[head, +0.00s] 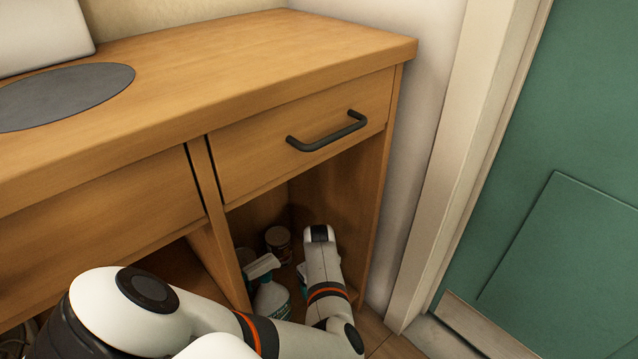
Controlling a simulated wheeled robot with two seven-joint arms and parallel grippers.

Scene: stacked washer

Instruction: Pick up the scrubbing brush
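I cannot make out a scrubbing brush in the head view. An arm of mine comes in from the lower left, bends at the bottom, and reaches up into the open lower compartment (347,205) of the wooden cabinet, under the drawer. The gripper at its end does not show, so I cannot see whether it holds anything. My other gripper is not in view either.
A spray bottle (270,297) with a white trigger head stands in the compartment beside my arm. A jar or can (278,240) stands behind it. The drawer (300,135) above is shut and its dark handle (327,132) sticks out. A green door (570,190) is at right.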

